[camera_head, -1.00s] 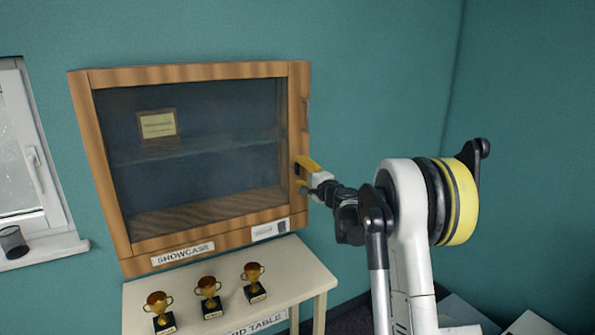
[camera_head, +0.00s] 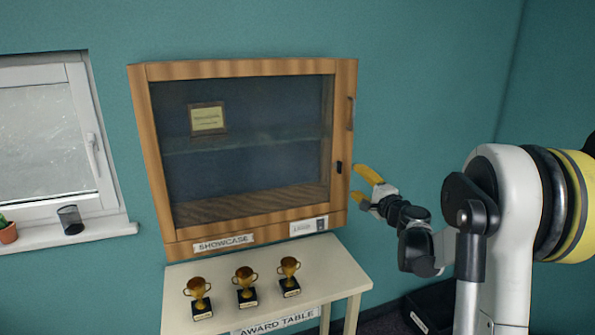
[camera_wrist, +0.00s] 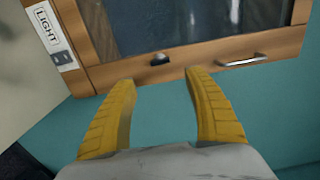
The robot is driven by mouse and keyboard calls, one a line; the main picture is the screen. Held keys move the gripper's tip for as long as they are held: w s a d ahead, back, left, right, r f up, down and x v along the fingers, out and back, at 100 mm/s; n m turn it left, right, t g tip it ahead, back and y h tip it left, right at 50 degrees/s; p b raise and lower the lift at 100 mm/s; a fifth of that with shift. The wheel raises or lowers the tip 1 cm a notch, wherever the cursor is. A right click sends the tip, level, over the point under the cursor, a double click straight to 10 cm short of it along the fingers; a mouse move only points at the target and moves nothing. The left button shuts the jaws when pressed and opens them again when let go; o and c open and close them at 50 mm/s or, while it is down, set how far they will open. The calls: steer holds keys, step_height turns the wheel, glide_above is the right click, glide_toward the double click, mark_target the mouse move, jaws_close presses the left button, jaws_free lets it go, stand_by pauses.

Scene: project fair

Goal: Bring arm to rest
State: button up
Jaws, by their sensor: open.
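My gripper (camera_head: 362,187) has yellow fingers and is open and empty, just right of the showcase's right frame in the head view. In the wrist view the gripper (camera_wrist: 155,82) has its two fingers spread apart, with teal wall between them. The wooden showcase (camera_head: 248,68) hangs on the wall with its glass front closed. A dark knob (camera_head: 339,167) and a bar handle (camera_head: 350,113) sit on its right frame. In the wrist view the knob (camera_wrist: 159,60) lies just beyond the fingertips, apart from them, and the handle (camera_wrist: 242,61) is to the right.
The award table (camera_head: 345,275) below the showcase holds three gold trophies (camera_head: 245,282). A light switch panel (camera_head: 309,226) is on the showcase's lower frame. A window sill (camera_head: 100,230) at left holds a dark cup (camera_head: 70,219) and a potted plant (camera_head: 8,232). The wall right of the showcase is clear.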

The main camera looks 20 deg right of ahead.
steer(key=s+a+f+n+g+y+b, duration=0.1)
steer(key=s+a+n+g+y+b, duration=0.15)
steer(key=s+a+n, duration=0.65)
steer(key=s+a+f+n+g+y+b, duration=0.15)
steer(key=s+a+g, duration=0.35)
steer(key=a, duration=0.9)
steer(key=s+f+n+g+h+b, duration=0.1)
steer(key=s+f, duration=0.3)
steer(key=s, duration=0.4)
steer(key=s+a+f+n+g+h+b, duration=0.1)
steer(key=s+f+n, duration=0.3)
steer(key=s, duration=0.4)
steer(key=s+a+f+n+g+h+b, duration=0.1)
steer(key=s+f+n+h, duration=0.1)
steer(key=s+f, duration=0.3)
steer(key=s, duration=0.4)
steer(key=shift+a+f+h, duration=0.2)
steer(key=shift+f+h, duration=0.05)
steer(key=shift+h, duration=0.05)
steer(key=shift+w, duration=0.1)
